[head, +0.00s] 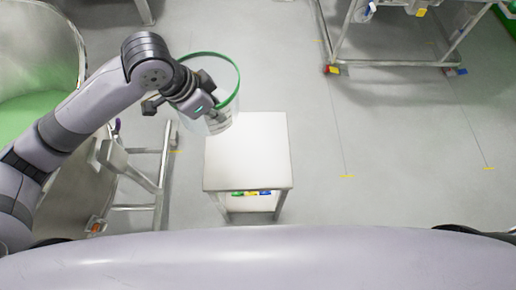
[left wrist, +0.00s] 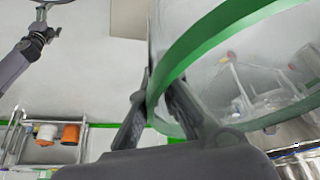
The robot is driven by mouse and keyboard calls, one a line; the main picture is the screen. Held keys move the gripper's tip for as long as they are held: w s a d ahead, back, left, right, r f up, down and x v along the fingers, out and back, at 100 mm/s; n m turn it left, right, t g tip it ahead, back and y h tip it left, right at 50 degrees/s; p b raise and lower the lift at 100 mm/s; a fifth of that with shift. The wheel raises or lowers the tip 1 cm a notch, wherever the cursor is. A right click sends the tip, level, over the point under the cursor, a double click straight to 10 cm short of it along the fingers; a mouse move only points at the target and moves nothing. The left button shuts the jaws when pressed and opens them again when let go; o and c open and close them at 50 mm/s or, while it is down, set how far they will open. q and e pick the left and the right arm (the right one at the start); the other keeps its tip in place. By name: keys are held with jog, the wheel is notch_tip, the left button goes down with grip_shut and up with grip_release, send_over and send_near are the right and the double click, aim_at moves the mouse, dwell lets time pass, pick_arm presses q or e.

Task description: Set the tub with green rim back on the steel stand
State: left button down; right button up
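The clear tub with the green rim (head: 236,98) is at the far left corner of the steel stand (head: 247,152) in the head view, apparently held up above floor level. The stand has a bare, pale square top. My left gripper (head: 207,108) is at the near side of the tub. In the left wrist view its two fingers (left wrist: 160,108) close on the tub's wall just at the green rim (left wrist: 215,35). Whether the tub's bottom touches the stand is hidden. An arm at the upper left of the wrist view ends in my right gripper (left wrist: 42,28), too small to read.
A steel frame on wheels (head: 390,64) stands at the back right. A large steel vessel with green inside (head: 35,95) and a tubular frame (head: 160,180) are on the left. Small coloured items (head: 250,193) lie under the stand's top. The floor to its right is clear.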

pick_arm(q)
jog(key=d+f+m, duration=0.1)
jog(key=f+m, duration=0.1)
jog(key=f, duration=0.6)
jog(key=s+d+f+m+g+b, duration=0.1)
jog(key=d+f, duration=0.1)
jog(key=f, duration=0.6)
jog(key=s+d+f+m+g+b, duration=0.1)
jog(key=d+f+m, duration=0.1)
jog(key=f, duration=0.6)
jog(key=shift+s+d+m+h, duration=0.1)
jog(key=shift+d+m+h, duration=0.05)
jog(key=shift+m+h, duration=0.15)
pick_arm(e)
jog(key=f, duration=0.2)
jog(key=shift+w+a+f, duration=0.15)
jog(key=shift+a+f, duration=0.15)
jog(key=shift+f, duration=0.1)
pick_arm(q)
jog(key=shift+f, duration=0.1)
jog(key=shift+f, duration=0.15)
jog(key=c, duration=1.8)
grip_release()
